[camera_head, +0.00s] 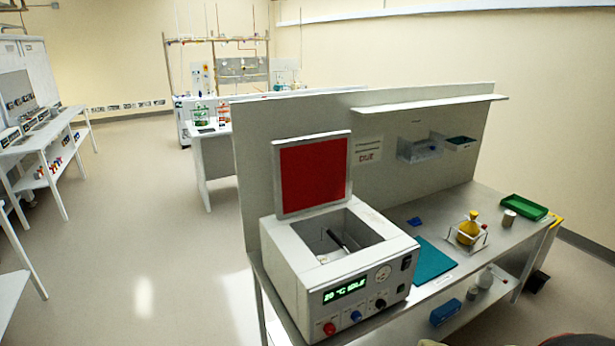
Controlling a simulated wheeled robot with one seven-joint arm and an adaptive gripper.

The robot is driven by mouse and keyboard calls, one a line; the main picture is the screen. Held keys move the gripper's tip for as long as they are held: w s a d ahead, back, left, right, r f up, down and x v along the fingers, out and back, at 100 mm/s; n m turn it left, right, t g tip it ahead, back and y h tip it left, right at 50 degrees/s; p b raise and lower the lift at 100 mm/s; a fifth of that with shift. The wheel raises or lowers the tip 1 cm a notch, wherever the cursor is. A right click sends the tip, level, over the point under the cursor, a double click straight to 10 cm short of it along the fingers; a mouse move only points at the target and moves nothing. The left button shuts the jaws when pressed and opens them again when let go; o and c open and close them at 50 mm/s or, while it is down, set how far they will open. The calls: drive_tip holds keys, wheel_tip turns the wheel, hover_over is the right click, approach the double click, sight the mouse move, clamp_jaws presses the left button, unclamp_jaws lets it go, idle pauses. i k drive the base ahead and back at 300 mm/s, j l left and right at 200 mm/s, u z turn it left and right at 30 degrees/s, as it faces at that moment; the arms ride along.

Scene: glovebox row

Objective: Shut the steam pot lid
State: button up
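The steam pot (290,268) is a white box on the left end of the bench, with a green lit display (345,290) and several knobs on its front. Its lid (312,174) stands open, upright at the pot's back edge, with its red inner face toward me. The pot's square well is uncovered, and a dark rod-like thing (338,240) shows inside it. My gripper is not in view.
The bench (398,212) has an upright back panel (255,155) close behind the lid. To the pot's right are a teal mat (432,262), a yellow funnel-like item (468,232), a grey cylinder (509,218) and a green tray (524,207). Floor left of the bench is clear.

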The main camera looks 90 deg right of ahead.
sight(310, 173)
drive_tip(key=i+l+z, duration=0.2)
drive_tip(key=i+z, duration=0.25)
drive_tip(key=i+l+z, duration=0.1)
drive_tip(key=i+z, duration=0.15)
drive_tip(key=z, duration=0.15)
drive_tip(key=i+j+z, duration=0.1)
drive_tip(key=i+z, duration=0.35)
drive_tip(key=i+j+z, duration=0.15)
drive_tip(key=i+z, duration=0.15)
drive_tip(key=z, duration=0.15)
drive_tip(key=i+l+z, duration=0.1)
drive_tip(key=i+z, duration=0.15)
drive_tip(key=z, duration=0.2)
drive_tip(key=i+z, duration=0.25)
drive_tip(key=z, duration=0.25)
drive_tip(key=i+j+z, duration=0.15)
drive_tip(key=z, duration=0.3)
drive_tip(key=i+j+z, duration=0.2)
drive_tip(key=z, duration=0.25)
drive_tip(key=i+j+z, duration=0.3)
drive_tip(key=z, duration=0.2)
drive_tip(key=i+j+z, duration=0.2)
drive_tip(key=z, duration=0.25)
drive_tip(key=i+j+z, duration=0.25)
drive_tip(key=z, duration=0.2)
